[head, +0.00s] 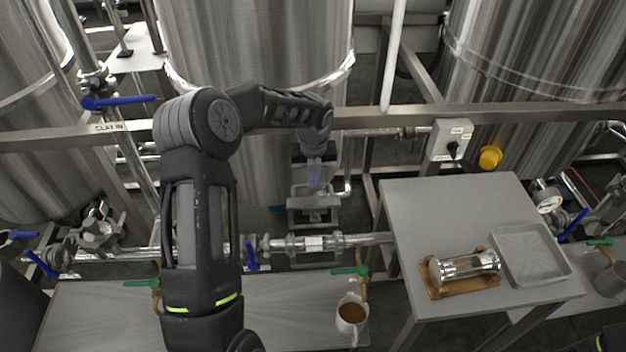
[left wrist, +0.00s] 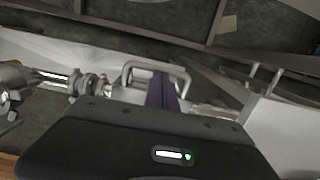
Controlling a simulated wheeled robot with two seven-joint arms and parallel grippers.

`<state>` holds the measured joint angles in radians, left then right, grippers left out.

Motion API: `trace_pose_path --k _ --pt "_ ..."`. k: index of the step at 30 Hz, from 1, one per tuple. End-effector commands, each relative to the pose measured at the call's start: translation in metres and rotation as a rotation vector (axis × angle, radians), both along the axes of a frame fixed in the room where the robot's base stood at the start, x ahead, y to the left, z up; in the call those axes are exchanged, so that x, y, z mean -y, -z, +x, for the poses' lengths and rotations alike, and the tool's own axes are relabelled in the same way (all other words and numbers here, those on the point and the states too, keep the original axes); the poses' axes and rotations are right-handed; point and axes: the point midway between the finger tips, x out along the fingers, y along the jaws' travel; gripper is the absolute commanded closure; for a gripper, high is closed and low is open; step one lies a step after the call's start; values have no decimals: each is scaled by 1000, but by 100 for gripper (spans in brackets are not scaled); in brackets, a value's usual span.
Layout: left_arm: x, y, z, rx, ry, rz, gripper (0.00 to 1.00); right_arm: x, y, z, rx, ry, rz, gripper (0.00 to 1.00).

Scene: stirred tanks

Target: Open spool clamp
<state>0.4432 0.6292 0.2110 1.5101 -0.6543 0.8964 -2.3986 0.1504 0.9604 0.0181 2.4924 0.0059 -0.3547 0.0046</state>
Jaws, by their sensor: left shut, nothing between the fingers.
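The pipe spool (head: 313,243) is a short steel section in the horizontal line below the middle tank, with clamp rings at its ends. One clamp ring (head: 266,244) is at its left end and another (head: 335,240) at its right. Whether either clamp is open is too small to tell. My left gripper (head: 314,184) is shut and empty, pointing down above the line, apart from the clamps. In the left wrist view its purple fingers (left wrist: 163,95) show near a looped metal handle (left wrist: 155,68).
A grey table (head: 440,205) at right holds a sight glass on a wooden board (head: 465,287) and a clear tray (head: 530,255). A cup of brown liquid (head: 351,315) stands on the low bench. Blue-handled (head: 251,255) and green-handled (head: 350,271) valves flank the spool.

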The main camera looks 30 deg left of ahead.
Motion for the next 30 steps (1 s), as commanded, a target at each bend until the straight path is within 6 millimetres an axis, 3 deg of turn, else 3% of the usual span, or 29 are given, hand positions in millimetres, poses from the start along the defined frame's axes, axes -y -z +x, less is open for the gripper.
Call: trace_pose_path --k 15,26,30 --pt "5 -70 -6 2 0 0 100 -1 11 2 4 -2 3 100" --pt "5 -73 -7 1 0 0 100 -1 11 2 5 -1 3 100" --pt "-6 -64 -10 8 -20 7 100 -1 24 2 5 -1 3 100"
